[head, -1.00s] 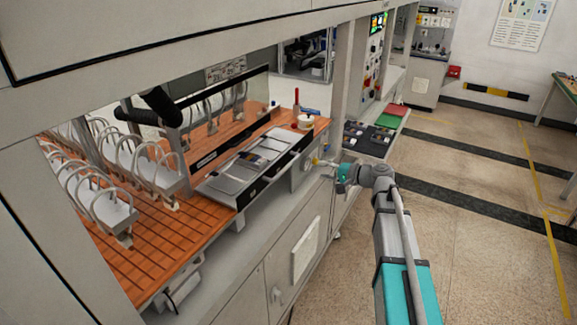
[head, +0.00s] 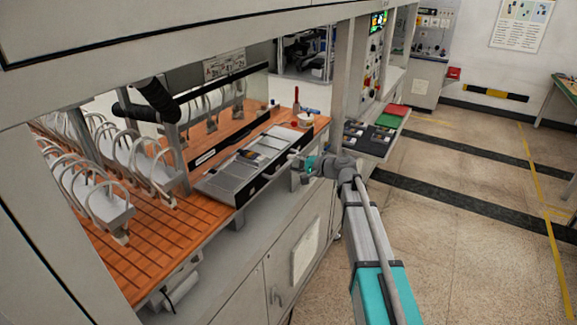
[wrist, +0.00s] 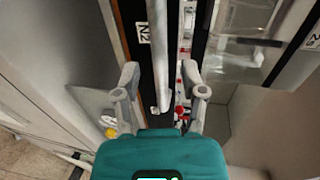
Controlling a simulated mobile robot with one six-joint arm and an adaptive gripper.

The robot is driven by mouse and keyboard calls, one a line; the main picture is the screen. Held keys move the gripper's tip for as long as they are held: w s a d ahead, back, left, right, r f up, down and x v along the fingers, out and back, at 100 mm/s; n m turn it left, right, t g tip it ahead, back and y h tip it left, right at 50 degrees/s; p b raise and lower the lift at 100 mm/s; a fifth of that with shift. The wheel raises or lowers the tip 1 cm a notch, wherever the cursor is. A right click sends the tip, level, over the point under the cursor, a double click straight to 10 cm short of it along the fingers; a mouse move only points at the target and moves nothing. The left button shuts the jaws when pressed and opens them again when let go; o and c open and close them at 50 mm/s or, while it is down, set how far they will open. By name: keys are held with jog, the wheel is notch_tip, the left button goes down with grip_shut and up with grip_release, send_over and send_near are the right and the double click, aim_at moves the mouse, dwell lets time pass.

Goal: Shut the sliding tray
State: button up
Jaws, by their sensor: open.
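The sliding tray appears to be the long grey, black-edged unit (head: 228,184) on the orange slatted bench in the head view. Its left part shows a bare dark grey surface, and lighter panels lie toward its far right. I cannot tell how far out it stands. My gripper (head: 292,160) is at the tray's right front side. In the wrist view my gripper (wrist: 160,88) is open, its two fingers apart. Finger contact with the bar is not clear.
White looped fixtures (head: 105,205) stand on the orange bench (head: 150,255) at left. A red bottle (head: 296,101) and small items stand behind the tray. A shelf with dark bins (head: 370,137) is at right. Grey cabinet doors (head: 300,250) are below; open floor lies right.

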jog(key=shift+x, duration=1.1)
grip_shut()
